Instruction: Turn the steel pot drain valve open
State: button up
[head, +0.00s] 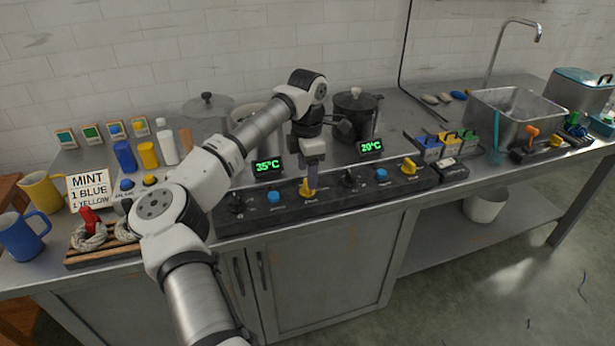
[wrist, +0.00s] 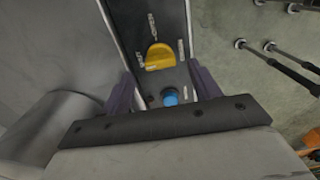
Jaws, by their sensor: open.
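The drain valve is a yellow knob (head: 307,188) on the long dark control strip, in front of the green 35°C display. It shows in the wrist view (wrist: 160,56) with small white labels around it; I cannot tell its setting. My gripper (head: 311,183) points down at the knob, its fingers overlapping the knob's top edge in the head view. In the wrist view my gripper (wrist: 163,90) is open, with the yellow knob beyond the fingertips and a blue button (wrist: 170,97) showing between the fingers. Contact cannot be told. The grey steel pot (head: 207,108) stands behind, partly hidden by my arm.
The control strip (head: 330,205) also carries a blue button (head: 273,197), a black knob (head: 350,179) and another yellow knob (head: 409,166). Mugs and a sign (head: 88,188) stand left.

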jog(key=shift+f, duration=1.65)
jog(key=c, duration=1)
